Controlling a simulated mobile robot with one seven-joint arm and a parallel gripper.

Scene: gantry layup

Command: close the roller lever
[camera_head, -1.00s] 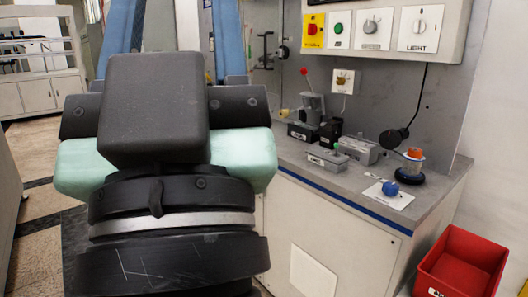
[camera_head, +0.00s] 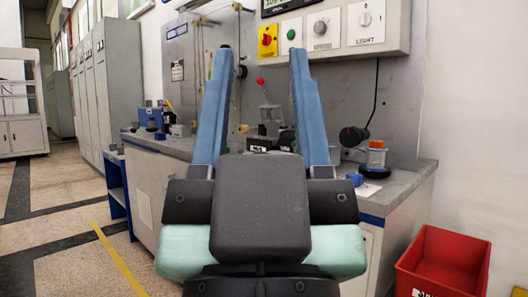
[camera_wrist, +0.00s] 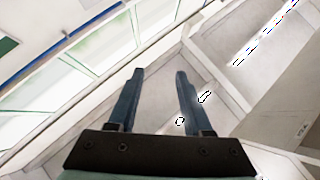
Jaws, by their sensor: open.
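A lever with a red ball knob (camera_head: 261,81) stands tilted on a small metal device (camera_head: 270,114) on the bench, seen between my fingers in the head view. I take it as the roller lever, but cannot be sure. Its base is partly hidden behind my gripper. My gripper (camera_head: 262,58) has two blue fingers, wide apart with nothing between them. They point up in the picture, on either side of the lever; the gripper is nearer the camera. In the wrist view my gripper (camera_wrist: 160,73) is open and empty over blurred pale surfaces; no lever is recognisable there.
The bench (camera_head: 405,180) carries a black spool-like item with an orange top (camera_head: 376,155) and a blue knob (camera_head: 355,179). A switch panel (camera_head: 335,29) hangs above. A red bin (camera_head: 443,262) stands on the floor at right. Blue items (camera_head: 150,115) stand at the bench's far left.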

